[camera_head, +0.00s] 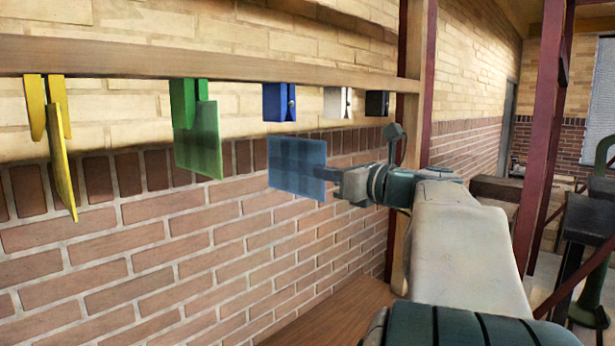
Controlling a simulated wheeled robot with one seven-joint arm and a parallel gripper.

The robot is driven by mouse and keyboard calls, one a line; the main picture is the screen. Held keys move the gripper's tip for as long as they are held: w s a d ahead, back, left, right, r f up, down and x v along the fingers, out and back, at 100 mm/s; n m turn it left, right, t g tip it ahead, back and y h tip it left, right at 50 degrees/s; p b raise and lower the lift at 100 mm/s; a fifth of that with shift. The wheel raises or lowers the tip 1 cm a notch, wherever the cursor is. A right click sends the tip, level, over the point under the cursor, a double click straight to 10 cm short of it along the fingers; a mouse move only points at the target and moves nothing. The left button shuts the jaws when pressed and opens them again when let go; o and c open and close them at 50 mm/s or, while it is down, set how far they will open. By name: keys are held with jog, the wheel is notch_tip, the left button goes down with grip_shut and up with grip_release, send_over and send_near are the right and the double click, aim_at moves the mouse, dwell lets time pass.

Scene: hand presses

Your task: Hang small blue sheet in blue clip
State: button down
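A small blue translucent sheet (296,167) hangs upright in the air, held at its right edge by my gripper (328,177). The gripper appears shut on the sheet; its fingertips are partly hidden behind or against it. The blue clip (279,102) is fixed under the wooden rail, directly above the sheet and slightly left of the gripper. The sheet's top edge is a little below the clip's lower end in the picture, with a visible gap between them. The depth offset between sheet and clip is hard to tell.
On the wooden rail (210,64), a yellow clip (36,107) holds a yellow sheet (62,175) and a green clip (183,102) holds a green sheet (199,143). A white clip (338,102) and a black clip (376,103) are empty. A wooden surface (340,318) lies below.

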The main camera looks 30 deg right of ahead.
aim_at(321, 155)
jog(key=shift+w+a, duration=0.15)
jog(key=shift+w, duration=0.35)
jog(key=shift+w+a+r+p, duration=0.2)
jog(key=shift+w+r+p, duration=0.25)
jog(key=shift+r+p, duration=0.25)
jog(key=shift+s+r+p, duration=0.1)
jog(key=shift+r+p, duration=0.3)
jog(key=shift+r, duration=0.4)
jog(key=shift+r+p, duration=0.15)
jog(key=shift+p, duration=0.4)
jog(key=shift+r+p, duration=1.9)
jog(key=shift+r, duration=0.2)
jog(key=c, duration=1.4)
grip_release()
jog(key=shift+o, duration=0.2)
